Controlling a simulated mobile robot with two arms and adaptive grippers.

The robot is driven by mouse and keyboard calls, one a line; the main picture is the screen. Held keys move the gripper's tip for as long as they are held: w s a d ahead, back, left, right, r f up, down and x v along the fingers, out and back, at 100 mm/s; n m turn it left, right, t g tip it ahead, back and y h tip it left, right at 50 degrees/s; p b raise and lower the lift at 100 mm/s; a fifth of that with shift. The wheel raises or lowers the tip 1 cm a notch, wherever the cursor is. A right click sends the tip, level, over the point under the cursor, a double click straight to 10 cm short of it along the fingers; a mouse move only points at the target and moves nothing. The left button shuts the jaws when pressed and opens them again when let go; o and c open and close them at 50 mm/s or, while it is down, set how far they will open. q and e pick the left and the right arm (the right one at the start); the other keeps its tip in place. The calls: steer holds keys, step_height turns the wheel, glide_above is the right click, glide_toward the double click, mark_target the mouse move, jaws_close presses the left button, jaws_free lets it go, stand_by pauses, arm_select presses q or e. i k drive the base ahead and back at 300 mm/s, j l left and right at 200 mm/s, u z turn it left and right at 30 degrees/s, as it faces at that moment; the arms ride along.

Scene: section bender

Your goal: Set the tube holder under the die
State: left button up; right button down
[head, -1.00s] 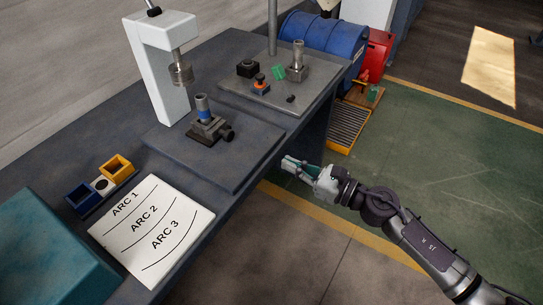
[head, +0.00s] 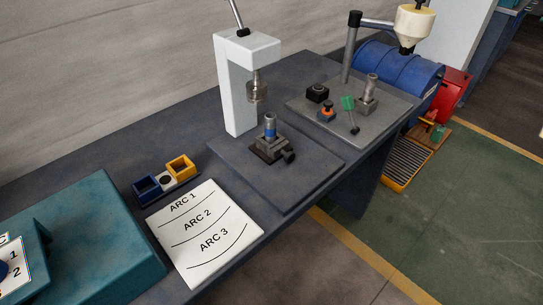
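A white C-shaped press (head: 236,90) stands on the bench, with a silver cylindrical die (head: 257,92) hanging from its arm. A dark tube holder (head: 268,152) with a side knob sits on the grey base plate (head: 310,170). An upright metal tube with a blue band (head: 270,128) stands in it. In the picture the holder is below and slightly right of the die, with a clear gap between them. I cannot tell whether it is exactly in line with the die. Neither of my grippers is in view.
A white arc sheet (head: 207,232), blue and yellow bins (head: 180,167) and a teal box (head: 90,235) are at the left. The bench edge is clear.

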mark_target(273, 153)
steer(key=i+l+u, duration=0.1)
steer(key=u, duration=0.3)
steer(key=l+u, duration=0.6)
steer(key=u, duration=0.15)
steer(key=l+u, duration=0.1)
steer(key=l, duration=0.4)
steer(key=l+u, duration=0.1)
steer(key=l, duration=0.45)
steer(key=k+l+u, duration=0.1)
steer(key=l, duration=0.4)
steer(key=k+l+u, duration=0.1)
steer(key=l, duration=0.45)
steer(key=l+u, duration=0.1)
steer(key=l, duration=0.4)
steer(key=k, duration=0.05)
